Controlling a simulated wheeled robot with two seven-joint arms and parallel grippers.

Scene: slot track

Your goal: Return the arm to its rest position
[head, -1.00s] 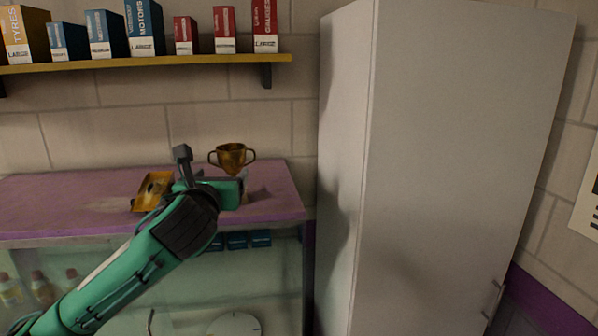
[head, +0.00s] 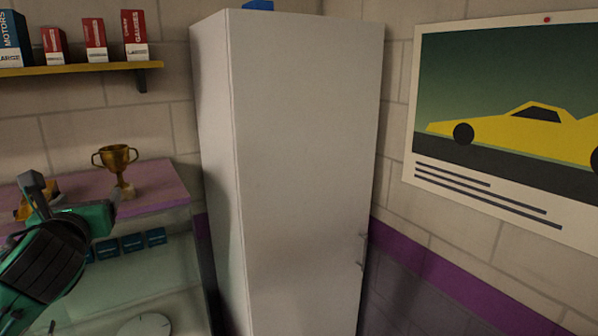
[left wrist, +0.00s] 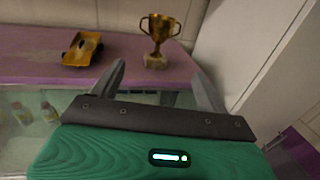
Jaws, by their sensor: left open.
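My left gripper (head: 80,195) is in the lower left of the head view, in front of the purple counter. In the left wrist view its two grey fingers (left wrist: 165,88) stand apart with nothing between them. A gold trophy cup (left wrist: 158,38) on a pale base stands upright on the counter beyond the fingers; it also shows in the head view (head: 116,160). A yellow toy car (left wrist: 82,48) sits on the counter to the left of the trophy. In the head view my gripper partly hides the car. My right gripper is not in view.
A tall white cabinet (head: 300,150) stands right of the counter (head: 158,190). A shelf (head: 80,68) with several boxes is on the wall above. Small blue boxes (head: 132,242) lie behind the counter's glass front. A car poster (head: 510,120) hangs on the right wall.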

